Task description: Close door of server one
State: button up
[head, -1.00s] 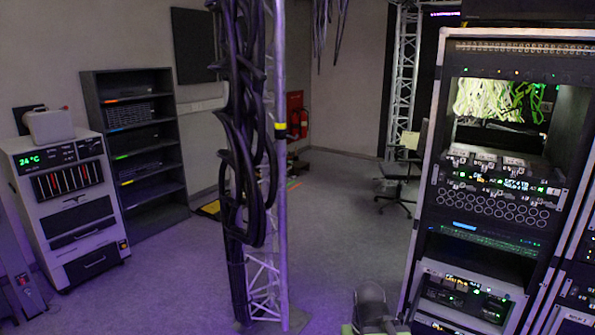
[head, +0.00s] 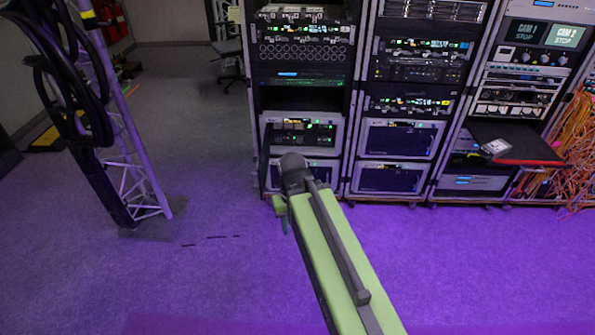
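Three equipment racks stand side by side: a left rack (head: 305,90), a middle rack (head: 412,100) and a right rack (head: 525,65). I see no readable label saying which is server one, and I cannot make out a swung-open door on any of them. The left rack's lower front is partly hidden behind my green arm, which reaches up from the bottom of the view. The arm's dark joint appears in front of the left rack's foot.
A pulled-out shelf with a red edge (head: 530,162) juts from the right rack. Orange cables (head: 575,140) hang at the far right. A truss column with black cables (head: 130,165) stands at left. An office chair (head: 230,60) is behind. The floor (head: 200,265) in front is clear.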

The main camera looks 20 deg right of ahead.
aim_at(261, 160)
jog(key=z, duration=0.25)
jog(key=k, duration=0.55)
jog(key=u, duration=0.5)
jog(key=i, duration=0.95)
jog(key=u, duration=0.6)
jog(key=i, duration=0.95)
jog(key=z, duration=0.8)
jog(key=i, duration=0.95)
jog(key=z, duration=0.9)
jog(key=k, duration=0.55)
jog(key=u, duration=2.15)
jog(key=k, duration=0.2)
jog(key=u, duration=0.1)
